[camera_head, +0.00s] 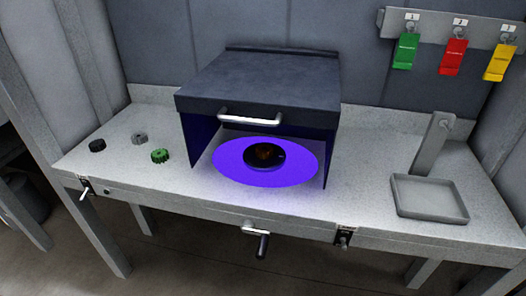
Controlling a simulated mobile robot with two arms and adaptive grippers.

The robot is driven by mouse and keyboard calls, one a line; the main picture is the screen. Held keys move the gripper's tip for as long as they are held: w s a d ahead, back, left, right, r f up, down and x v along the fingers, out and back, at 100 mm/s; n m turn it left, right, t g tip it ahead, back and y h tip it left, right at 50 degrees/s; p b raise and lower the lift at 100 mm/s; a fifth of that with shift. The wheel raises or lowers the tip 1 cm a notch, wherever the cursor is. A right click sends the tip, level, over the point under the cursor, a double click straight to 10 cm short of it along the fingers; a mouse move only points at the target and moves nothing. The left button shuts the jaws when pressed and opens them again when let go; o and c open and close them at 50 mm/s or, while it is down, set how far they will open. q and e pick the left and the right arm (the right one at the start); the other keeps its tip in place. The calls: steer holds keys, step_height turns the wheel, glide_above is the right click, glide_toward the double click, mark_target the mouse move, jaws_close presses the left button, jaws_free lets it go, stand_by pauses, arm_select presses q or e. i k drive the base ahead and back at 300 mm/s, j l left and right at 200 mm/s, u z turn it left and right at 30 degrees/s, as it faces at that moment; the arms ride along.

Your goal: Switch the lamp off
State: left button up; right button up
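A dark box-shaped hood (262,78) with a silver bar handle (250,119) stands on the light grey workbench. Violet light glows under it, so the lamp appears to be on; the lamp itself is hidden by the hood. The light falls on a round plate (232,164) with a dark round part (263,156) on it. Small lever switches sit on the bench's front edge, one at the left (84,188) and one at the right (344,237). I cannot tell which one belongs to the lamp. Neither gripper is in view.
A crank with a black grip (262,246) sticks out below the bench front. Black (97,145), grey (139,138) and green (160,155) knob-like parts lie at the left. A grey tray (428,211) is at the right. Green, red and yellow tags hang behind.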

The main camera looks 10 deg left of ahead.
mark_target(343, 240)
steer(key=k+j, duration=0.65)
steer(key=j, duration=0.15)
steer(key=i+l, duration=0.25)
steer(key=l, duration=0.2)
steer(key=i+l, duration=0.3)
steer(key=l, duration=0.15)
steer(key=i+l, duration=0.25)
steer(key=l, duration=0.2)
